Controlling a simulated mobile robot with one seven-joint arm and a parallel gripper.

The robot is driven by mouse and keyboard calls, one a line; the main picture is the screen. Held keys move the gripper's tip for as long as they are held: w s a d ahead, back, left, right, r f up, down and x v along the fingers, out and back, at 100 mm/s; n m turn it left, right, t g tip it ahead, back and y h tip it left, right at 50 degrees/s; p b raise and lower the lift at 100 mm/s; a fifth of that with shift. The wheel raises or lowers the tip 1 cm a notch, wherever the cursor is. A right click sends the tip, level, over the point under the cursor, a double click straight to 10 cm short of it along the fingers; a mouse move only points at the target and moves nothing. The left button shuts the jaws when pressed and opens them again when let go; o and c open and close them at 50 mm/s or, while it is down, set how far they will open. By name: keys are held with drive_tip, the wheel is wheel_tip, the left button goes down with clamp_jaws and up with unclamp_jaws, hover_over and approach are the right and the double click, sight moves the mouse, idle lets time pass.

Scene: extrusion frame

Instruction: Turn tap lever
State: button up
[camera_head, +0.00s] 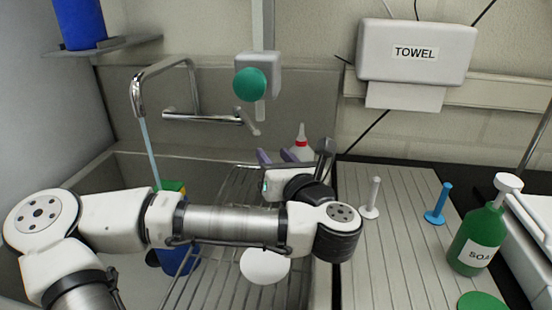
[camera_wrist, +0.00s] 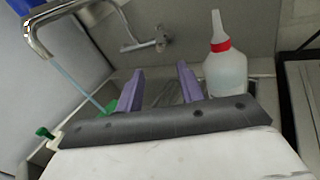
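The chrome tap (camera_head: 196,116) is on the wall behind the sink, with a tall bent spout at its left. A light blue stream of water runs down from the spout. The tap lever (camera_head: 252,124) sticks out at the right end of the tap body and angles down and forward. The lever also shows in the wrist view (camera_wrist: 160,44), beyond the fingertips. My gripper (camera_head: 276,156) is below and slightly right of the lever, apart from it. Its two purple fingers stand apart with nothing between them in the wrist view (camera_wrist: 158,78).
A white bottle (camera_head: 301,151) with a red collar stands close to the right of my fingers. A white dispenser (camera_head: 268,72) with a green ball hangs above the lever. A wire rack (camera_head: 205,273) lies across the sink. A green soap bottle (camera_head: 474,240) stands at the right.

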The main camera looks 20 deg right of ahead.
drive_tip(key=shift+d, duration=0.1)
drive_tip(key=shift+c, duration=1.2)
drive_tip(key=d+r+h, duration=0.1)
drive_tip(key=w+d+r+m+h, duration=0.1)
drive_tip(key=d+r+h, duration=0.1)
drive_tip(key=w+d+r+m+t+h+b, duration=0.1)
drive_tip(key=shift+w+d+r+h, duration=0.15)
drive_tip(key=shift+d+r+h, duration=0.15)
drive_tip(key=shift+r, duration=0.1)
clamp_jaws()
drive_tip(key=s+d+r+m+g+h+b, duration=0.1)
drive_tip(key=d+r+m+g+h, duration=0.35)
drive_tip(key=r+m+h, duration=0.55)
drive_tip(key=s+d+r+m+g+h+b, duration=0.2)
drive_tip(key=d+r+m+g+h, duration=0.35)
drive_tip(key=m, duration=0.65)
drive_tip(key=m+g+y+b, duration=0.4)
drive_tip(key=m+y, duration=0.7)
drive_tip(key=y, duration=0.3)
approach(246, 120)
drive_tip(key=s+a, duration=0.2)
drive_tip(key=a, duration=0.5)
drive_tip(key=w+d+f+p, duration=0.1)
drive_tip(key=w+d+f, duration=0.2)
drive_tip(key=d+f, duration=0.4)
drive_tip(key=shift+w+d+p, duration=0.3)
drive_tip(key=shift+d, duration=0.75)
